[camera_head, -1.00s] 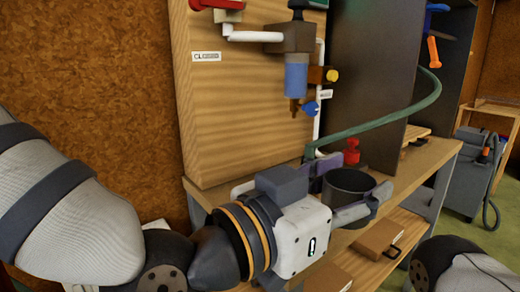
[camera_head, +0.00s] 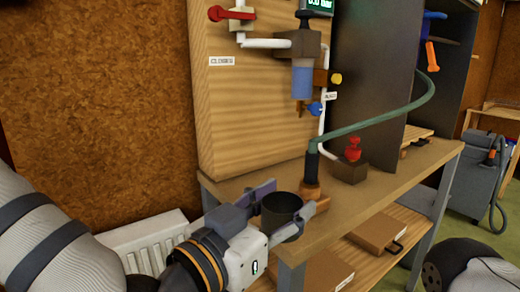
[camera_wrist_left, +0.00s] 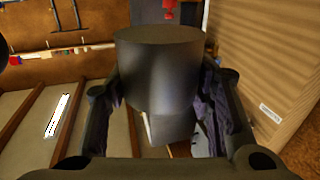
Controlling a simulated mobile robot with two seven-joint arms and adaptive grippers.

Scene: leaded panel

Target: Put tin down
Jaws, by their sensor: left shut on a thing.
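The tin (camera_head: 281,217) is a dark grey, round, open-topped cup. My left gripper (camera_head: 288,205) is shut on it, with one finger on each side, at the near left corner of the wooden bench (camera_head: 397,178). The tin looks upright; whether it touches the bench top cannot be told. In the left wrist view the tin (camera_wrist_left: 158,75) fills the middle between the dark fingers, and its inside is hidden there. My right gripper is out of view.
A wooden base with a black fitting (camera_head: 312,185) and green hose stands just behind the tin. A block with a red knob (camera_head: 351,165) is to its right. A panel (camera_head: 250,110) with pipes rises behind. A white radiator (camera_head: 145,240) is at left.

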